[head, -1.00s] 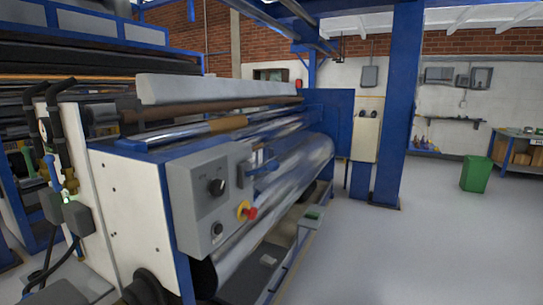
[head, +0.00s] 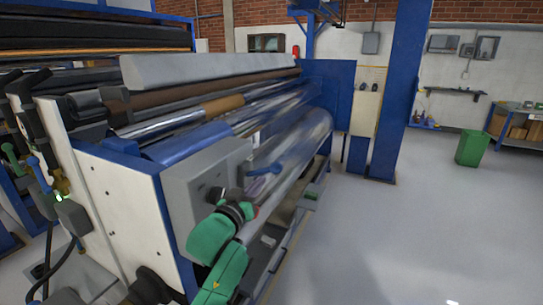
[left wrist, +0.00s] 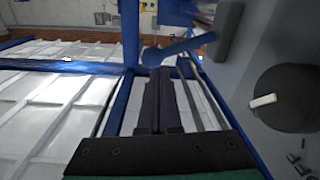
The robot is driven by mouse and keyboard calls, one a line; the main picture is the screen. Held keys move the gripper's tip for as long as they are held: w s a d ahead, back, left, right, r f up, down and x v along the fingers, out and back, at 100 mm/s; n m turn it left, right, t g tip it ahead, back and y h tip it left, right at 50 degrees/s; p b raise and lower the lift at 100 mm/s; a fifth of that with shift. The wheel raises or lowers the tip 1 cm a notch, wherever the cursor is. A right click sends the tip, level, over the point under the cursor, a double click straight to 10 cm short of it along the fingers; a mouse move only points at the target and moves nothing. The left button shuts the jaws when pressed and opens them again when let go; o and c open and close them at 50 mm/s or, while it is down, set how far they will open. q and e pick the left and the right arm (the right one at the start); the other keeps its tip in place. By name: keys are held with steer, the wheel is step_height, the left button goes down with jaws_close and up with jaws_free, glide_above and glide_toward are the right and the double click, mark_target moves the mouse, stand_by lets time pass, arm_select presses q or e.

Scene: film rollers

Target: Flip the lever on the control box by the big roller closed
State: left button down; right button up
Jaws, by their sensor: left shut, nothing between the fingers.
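The grey control box (head: 190,200) is on the near end of the machine, beside the big silvery roller (head: 305,140). A blue lever (head: 268,171) sticks out past the box's right side. In the left wrist view the lever (left wrist: 183,49) is a blue bar with a rounded end, lying just ahead of the fingertips. My left gripper (left wrist: 160,72) is shut and empty, its dark fingers together and pointing toward the lever. I cannot tell whether they touch it. In the head view my green left forearm hides the box's lower front. My right gripper is not in view.
A large black knob (left wrist: 288,98) with a white mark is on the box face, close to the right of my gripper. A blue post (head: 400,90) stands behind the machine. The grey floor at right is clear up to a green bin (head: 472,148).

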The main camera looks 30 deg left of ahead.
arm_select(q)
step_height(320, 180, up, 6)
steer(key=s+t, duration=0.1)
steer(key=shift+s, duration=0.2)
steer(key=shift+d, duration=0.15)
steer(key=r+p, duration=0.2)
steer(key=p, duration=0.3)
glide_above(272, 168)
step_height(272, 168, down, 4)
steer(key=shift+w+r+p, duration=0.1)
steer(key=shift+p, duration=0.7)
steer(key=shift+s+f, duration=0.2)
steer(key=shift+f, duration=0.2)
steer(key=shift+w+f, duration=0.15)
